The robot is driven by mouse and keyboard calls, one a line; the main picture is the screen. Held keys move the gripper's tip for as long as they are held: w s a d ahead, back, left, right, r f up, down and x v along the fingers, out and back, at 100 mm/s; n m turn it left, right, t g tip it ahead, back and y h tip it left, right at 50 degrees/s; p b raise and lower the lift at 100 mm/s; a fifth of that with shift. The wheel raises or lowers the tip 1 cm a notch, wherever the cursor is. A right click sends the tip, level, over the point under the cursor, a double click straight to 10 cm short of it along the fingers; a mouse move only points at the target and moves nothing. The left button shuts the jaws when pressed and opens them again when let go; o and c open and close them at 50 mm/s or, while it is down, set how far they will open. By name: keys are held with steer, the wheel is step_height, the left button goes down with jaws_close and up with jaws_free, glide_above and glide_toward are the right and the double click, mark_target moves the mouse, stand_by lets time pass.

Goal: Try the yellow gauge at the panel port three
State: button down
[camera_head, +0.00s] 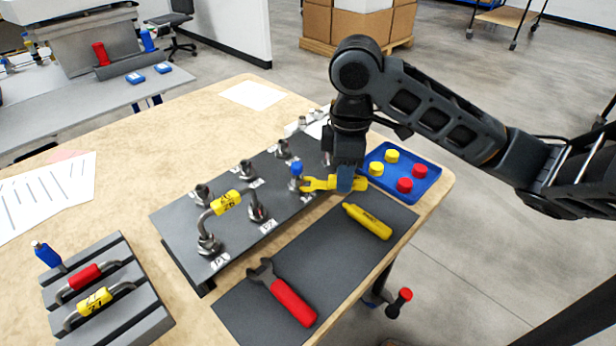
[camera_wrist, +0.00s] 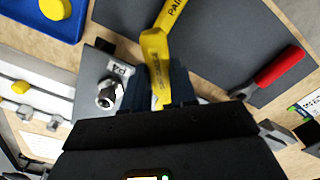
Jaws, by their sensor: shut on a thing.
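My gripper (camera_head: 346,182) is shut on a flat yellow gauge (camera_head: 318,184) with a forked end, held level above the front edge of the dark panel (camera_head: 178,222). The forked end points left and is close beside a fitting with a blue top (camera_head: 296,170). I cannot tell whether they touch. This fitting stands at the row position after P2, but its label is partly hidden. In the wrist view, the yellow gauge (camera_wrist: 156,60) shows between the fingers (camera_wrist: 160,98). A bare metal fitting labelled P4 (camera_wrist: 108,94) is beside them.
A bent tube with a yellow tag (camera_head: 226,202) spans the P1 and P2 fittings. A blue tray (camera_head: 428,174) holds red and yellow caps. A grey rack (camera_head: 150,318) stands front left.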

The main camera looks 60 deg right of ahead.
steer(key=shift+s+d+b, duration=0.55)
steer(key=shift+s+d, duration=0.45)
steer(key=shift+s, duration=1.2)
step_height(320, 180, up, 10)
steer(key=p, duration=0.8)
steer(key=shift+p, duration=0.4)
steer(key=shift+r, duration=0.1)
steer(key=shift+w, duration=0.1)
